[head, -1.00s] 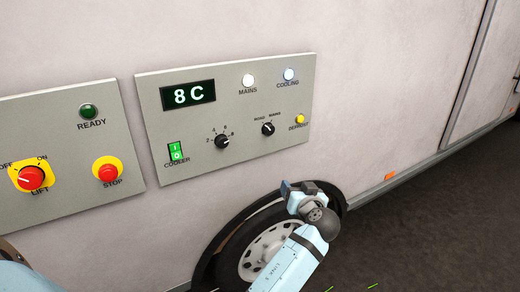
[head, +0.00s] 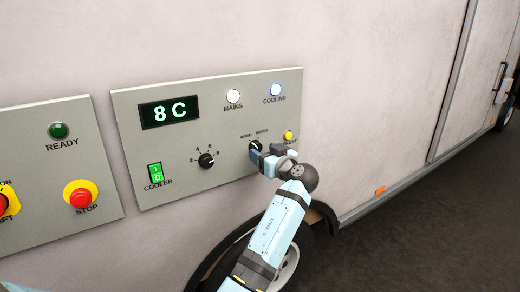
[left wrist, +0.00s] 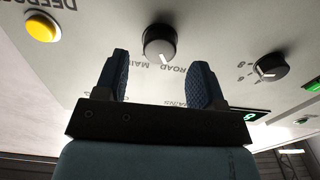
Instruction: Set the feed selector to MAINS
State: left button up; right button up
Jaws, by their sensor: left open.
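The feed selector (head: 255,146) is a small black knob on the grey cooler panel (head: 215,188), with ROAD at its upper left and MAINS at its upper right. In the left wrist view the knob (left wrist: 159,40) appears upside down, and its white mark seems to point to the ROAD side. My left gripper (head: 262,156) is at the knob's lower right in the head view and partly hides that area. In the left wrist view its two blue fingers (left wrist: 160,65) are apart and empty, with the knob beyond and between their tips. Contact cannot be told. My right gripper is not in view.
The yellow DEFROST button (head: 288,135) is close to the right of my left gripper. The numbered dial (head: 206,160) and green COOLER switch (head: 155,173) are further left. The MAINS lamp (head: 233,96) is white. The display (head: 169,111) reads 8 C.

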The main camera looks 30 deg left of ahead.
aim_at(256, 148)
pick_arm(q)
jog(key=shift+x, duration=1.35)
jog(key=c, duration=0.9)
